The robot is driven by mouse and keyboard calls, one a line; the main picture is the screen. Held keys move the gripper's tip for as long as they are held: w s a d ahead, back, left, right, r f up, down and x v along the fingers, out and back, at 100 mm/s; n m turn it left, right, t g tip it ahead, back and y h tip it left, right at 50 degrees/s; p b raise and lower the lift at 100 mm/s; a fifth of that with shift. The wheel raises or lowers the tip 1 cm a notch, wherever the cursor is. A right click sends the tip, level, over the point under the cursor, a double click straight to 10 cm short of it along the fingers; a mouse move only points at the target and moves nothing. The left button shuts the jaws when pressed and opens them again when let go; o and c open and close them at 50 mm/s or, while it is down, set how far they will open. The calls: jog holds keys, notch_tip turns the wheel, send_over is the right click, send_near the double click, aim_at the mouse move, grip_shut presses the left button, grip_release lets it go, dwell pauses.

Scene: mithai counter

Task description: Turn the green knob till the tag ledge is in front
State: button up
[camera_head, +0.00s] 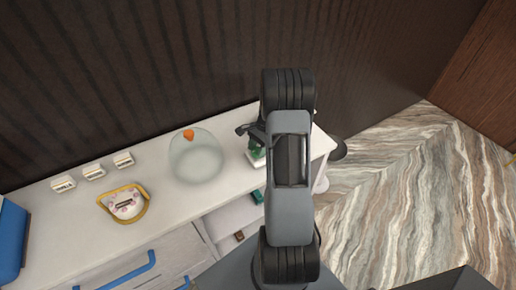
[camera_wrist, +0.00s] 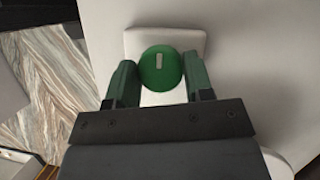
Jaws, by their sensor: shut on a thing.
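The green knob (camera_wrist: 162,68) is round with a pale bar mark on its face, and it sits on a white base plate (camera_wrist: 190,40). My gripper (camera_wrist: 161,84) has one green finger on each side of it and is shut on it. The pale bar stands nearly upright in the wrist view. In the head view the knob (camera_head: 256,152) is partly hidden by my arm, near the counter's right end. A pale, see-through round piece (camera_head: 196,160) stands left of it, with an orange spot (camera_head: 188,134) at its back edge. I cannot make out the tag ledge for certain.
Several small white labelled blocks (camera_head: 94,171) stand along the back of the counter (camera_head: 150,180). A yellow-rimmed dish (camera_head: 124,203) is in front of them. A blue box (camera_head: 10,240) is at the far left. A drawer below holds small coloured items. Marbled floor lies right.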

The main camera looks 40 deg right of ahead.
jog(key=shift+d, duration=0.2)
jog(key=shift+c, duration=1)
jog(key=shift+a, duration=0.15)
jog(key=shift+n, duration=0.5)
jog(key=shift+f+n+g, duration=0.1)
jog(key=shift+n+g, duration=0.5)
jog(key=shift+n, duration=0.5)
jog(key=n+h, duration=0.1)
jog(key=n, duration=0.1)
jog(key=n+g+b, duration=0.1)
jog(key=n, duration=0.2)
jog(key=shift+a+n+g+h, duration=0.15)
jog(key=shift+n+g+h, duration=0.15)
jog(key=shift+h, duration=0.1)
jog(key=n, duration=0.2)
jog(key=n+h, duration=0.1)
jog(key=n, duration=0.1)
jog(key=shift+g+h+b, duration=0.3)
jog(key=shift+g+b, duration=0.1)
jog(key=shift+a+n+h, duration=0.1)
jog(key=shift+n+h, duration=0.8)
jog(key=shift+n, duration=1.6)
